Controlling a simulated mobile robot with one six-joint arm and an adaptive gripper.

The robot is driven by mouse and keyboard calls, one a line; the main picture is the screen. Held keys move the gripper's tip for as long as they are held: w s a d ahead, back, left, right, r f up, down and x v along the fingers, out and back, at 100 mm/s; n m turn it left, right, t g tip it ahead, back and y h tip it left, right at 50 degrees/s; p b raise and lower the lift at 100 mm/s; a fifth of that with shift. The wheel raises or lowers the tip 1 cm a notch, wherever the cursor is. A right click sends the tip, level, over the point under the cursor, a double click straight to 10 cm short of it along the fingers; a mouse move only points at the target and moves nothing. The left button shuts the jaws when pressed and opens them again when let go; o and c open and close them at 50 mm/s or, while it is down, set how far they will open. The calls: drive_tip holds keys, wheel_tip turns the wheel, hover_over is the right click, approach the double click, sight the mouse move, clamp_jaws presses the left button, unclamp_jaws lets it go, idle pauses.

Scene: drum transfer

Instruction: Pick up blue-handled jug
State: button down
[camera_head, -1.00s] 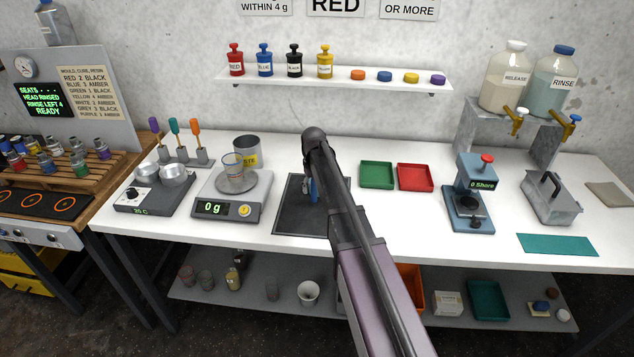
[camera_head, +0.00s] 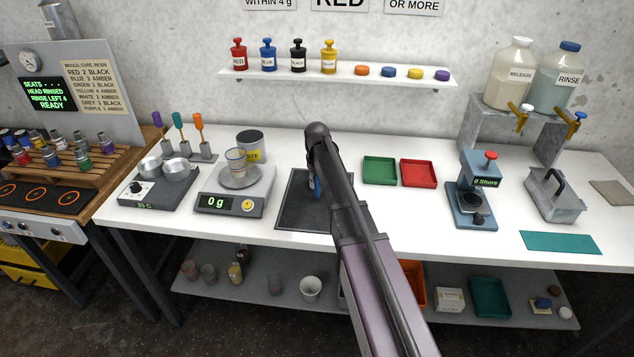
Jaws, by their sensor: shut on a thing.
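My arm reaches up the middle of the picture and bends down over the dark mat (camera_head: 291,212) on the white bench. My gripper (camera_head: 313,183) shows only as a sliver beside the arm, low over the mat. A small blue part, apparently the handle of the blue-handled jug (camera_head: 317,188), shows at the gripper. The gripper is shut on it. The arm hides the jug's body, so I cannot tell whether it touches the mat.
Left of the mat stand a scale (camera_head: 235,190) with a clear cup (camera_head: 237,162) and a grey can (camera_head: 250,146). Right of the arm lie a green tray (camera_head: 380,171) and a red tray (camera_head: 418,173). Bottles stand on the wall shelf (camera_head: 335,77).

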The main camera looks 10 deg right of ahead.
drive_tip(key=shift+r+p, duration=0.3)
drive_tip(key=shift+r, duration=0.05)
drive_tip(key=shift+r+p, duration=1.4)
drive_tip(key=shift+s, duration=0.2)
drive_tip(key=s+r+p, duration=0.1)
drive_tip(key=s, duration=1.4)
drive_tip(key=shift+s+r, duration=0.2)
drive_tip(key=shift+d, duration=0.1)
drive_tip(key=shift+s, duration=0.1)
idle(0.3)
